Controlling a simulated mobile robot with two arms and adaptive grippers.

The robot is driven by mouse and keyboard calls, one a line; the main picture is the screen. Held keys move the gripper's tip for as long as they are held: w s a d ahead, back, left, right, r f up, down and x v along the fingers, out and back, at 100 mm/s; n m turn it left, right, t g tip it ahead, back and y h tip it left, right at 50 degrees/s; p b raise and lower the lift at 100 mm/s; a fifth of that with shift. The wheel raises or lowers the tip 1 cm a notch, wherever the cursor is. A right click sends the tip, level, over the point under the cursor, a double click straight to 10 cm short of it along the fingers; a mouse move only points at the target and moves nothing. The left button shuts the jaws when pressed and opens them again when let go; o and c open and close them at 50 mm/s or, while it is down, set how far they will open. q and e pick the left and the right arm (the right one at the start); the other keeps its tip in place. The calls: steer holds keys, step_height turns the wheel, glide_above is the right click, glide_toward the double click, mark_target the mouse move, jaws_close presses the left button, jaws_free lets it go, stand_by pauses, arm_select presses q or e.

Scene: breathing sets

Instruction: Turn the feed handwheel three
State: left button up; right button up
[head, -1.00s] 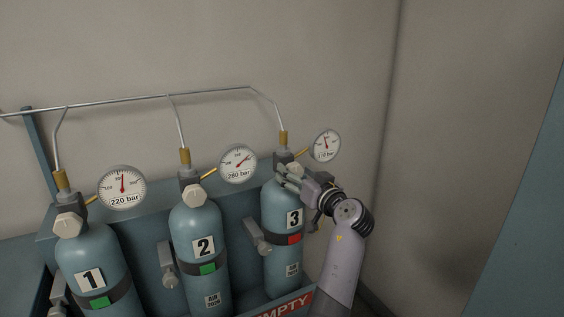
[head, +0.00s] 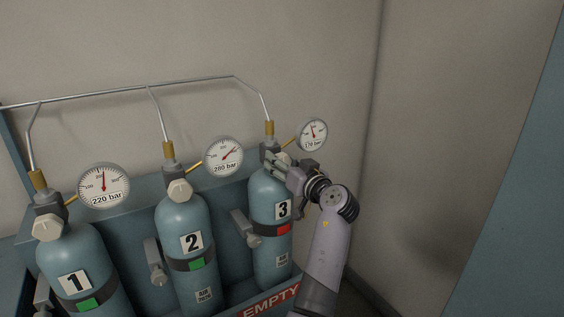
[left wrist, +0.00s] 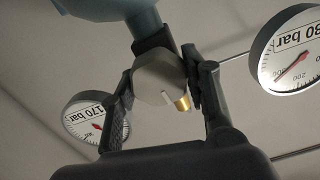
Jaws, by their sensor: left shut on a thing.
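Blue cylinder 3 (head: 268,215) stands at the right end of the row, with a red tag on its band. My left gripper (head: 274,162) is at its valve top and covers most of the handwheel there in the head view. In the left wrist view the grey faceted handwheel (left wrist: 158,78) sits between the two fingers, which are shut on it. The gauge of cylinder 3 (head: 313,134) is labelled 170 bar and also shows in the left wrist view (left wrist: 93,121). My right gripper is not in view.
Cylinder 2 (head: 184,222), with its 280 bar gauge (head: 223,156), and cylinder 1 (head: 75,255), with its 220 bar gauge (head: 103,186), stand to the left, both green-tagged. A thin pipe (head: 130,90) runs above. An EMPTY sign (head: 271,300) is on the rack front. A bare wall is at right.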

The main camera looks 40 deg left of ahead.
arm_select(q)
steer(key=c, duration=0.4)
steer(key=shift+f+m+b, duration=0.15)
steer(key=shift+m+b, duration=0.25)
steer(key=shift+b, duration=0.55)
steer(key=shift+c, duration=0.2)
steer(key=shift+m+b, duration=0.3)
steer(key=shift+m, duration=0.1)
steer(key=shift+r, duration=0.2)
steer(key=o, duration=0.8)
steer(key=shift+c, duration=0.2)
steer(key=o, duration=0.4)
steer(key=shift+r, duration=0.1)
